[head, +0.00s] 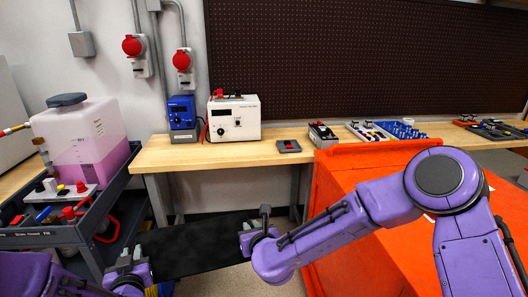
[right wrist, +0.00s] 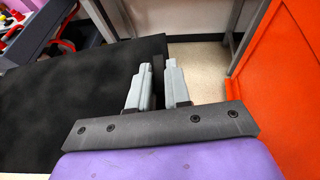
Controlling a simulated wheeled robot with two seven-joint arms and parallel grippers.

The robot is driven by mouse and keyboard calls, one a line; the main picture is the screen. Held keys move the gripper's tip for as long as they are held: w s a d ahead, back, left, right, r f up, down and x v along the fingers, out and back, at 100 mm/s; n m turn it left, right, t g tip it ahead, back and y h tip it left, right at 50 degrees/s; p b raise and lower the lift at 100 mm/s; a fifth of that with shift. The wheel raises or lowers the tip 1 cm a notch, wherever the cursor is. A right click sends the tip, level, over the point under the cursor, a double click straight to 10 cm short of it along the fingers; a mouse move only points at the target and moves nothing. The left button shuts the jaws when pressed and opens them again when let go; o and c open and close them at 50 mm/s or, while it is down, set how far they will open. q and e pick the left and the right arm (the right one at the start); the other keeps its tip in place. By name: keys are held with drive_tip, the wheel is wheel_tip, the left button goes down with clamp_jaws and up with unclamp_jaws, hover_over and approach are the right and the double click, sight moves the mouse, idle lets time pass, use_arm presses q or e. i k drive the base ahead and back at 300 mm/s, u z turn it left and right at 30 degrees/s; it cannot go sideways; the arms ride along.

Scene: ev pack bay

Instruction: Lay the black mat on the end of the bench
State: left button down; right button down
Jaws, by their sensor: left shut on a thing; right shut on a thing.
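The black mat (head: 196,246) hangs in the air in front of the wooden bench (head: 260,153), below its top. It is stretched between my two grippers. My left gripper (head: 126,262) is shut on the mat's left end. My right gripper (head: 259,222) is shut on its right end. In the right wrist view the mat (right wrist: 75,105) spreads to the left, and its edge lies between the fingers of my right gripper (right wrist: 158,82). The left end of the bench top is bare, left of the blue device.
On the bench stand a blue device (head: 182,115), a white power supply (head: 233,119), a small grey tray (head: 288,146) and several instruments further right. An orange cabinet (head: 340,170) stands at right, beside my right arm. A dark cart (head: 80,235) with a pink-filled tank (head: 85,140) stands at left.

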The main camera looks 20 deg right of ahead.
sight(232, 153)
drive_tip(key=z, duration=0.35)
drive_tip(key=i, duration=2.15)
